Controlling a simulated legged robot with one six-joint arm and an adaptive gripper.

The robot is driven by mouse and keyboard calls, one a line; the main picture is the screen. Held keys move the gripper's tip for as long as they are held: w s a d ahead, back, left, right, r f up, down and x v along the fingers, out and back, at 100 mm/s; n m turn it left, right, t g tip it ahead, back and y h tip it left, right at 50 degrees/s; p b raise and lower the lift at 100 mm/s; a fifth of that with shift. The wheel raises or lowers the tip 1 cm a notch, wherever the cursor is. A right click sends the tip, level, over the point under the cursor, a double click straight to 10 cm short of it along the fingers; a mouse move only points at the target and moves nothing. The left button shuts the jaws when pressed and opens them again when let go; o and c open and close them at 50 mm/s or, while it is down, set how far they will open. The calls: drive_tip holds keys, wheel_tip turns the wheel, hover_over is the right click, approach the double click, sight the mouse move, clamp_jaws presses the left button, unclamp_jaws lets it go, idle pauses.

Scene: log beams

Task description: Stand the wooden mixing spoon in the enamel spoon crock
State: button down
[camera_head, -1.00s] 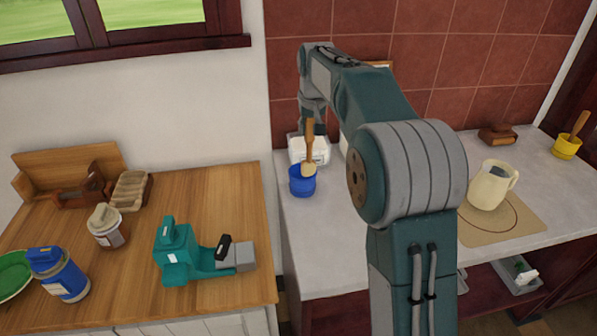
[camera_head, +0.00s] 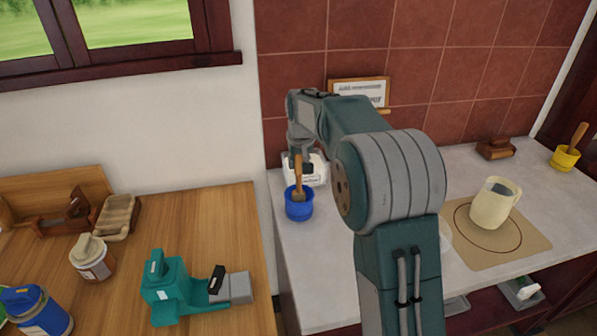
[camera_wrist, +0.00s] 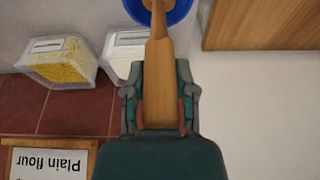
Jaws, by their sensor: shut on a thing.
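My gripper (camera_head: 300,148) is shut on the handle of the wooden mixing spoon (camera_head: 298,180). In the wrist view, both fingers lie against the sides of the flat handle (camera_wrist: 158,85). The spoon hangs close to upright, head down. A round blue crock (camera_head: 299,208) stands near the left end of the pale counter, below my gripper. The spoon's head shows at the crock's mouth, and its lowest part is hidden by the near wall. Whether it touches the bottom cannot be told. The crock's blue rim also shows at the top of the wrist view (camera_wrist: 184,11).
A white-labelled clear tub (camera_head: 319,170) stands close behind the crock; the wrist view shows two tubs. A yellow crock (camera_head: 564,159) with a wooden utensil is far right. A cream jug (camera_head: 493,205) stands on a board. A wooden bench (camera_head: 215,215) lies left, across a gap.

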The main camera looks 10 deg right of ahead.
wheel_tip(320, 180, down, 3)
drive_tip(key=shift+a+r, duration=0.1)
drive_tip(key=shift+r, duration=0.05)
drive_tip(key=shift+c, duration=2.1)
unclamp_jaws()
drive_tip(key=v, duration=1.2)
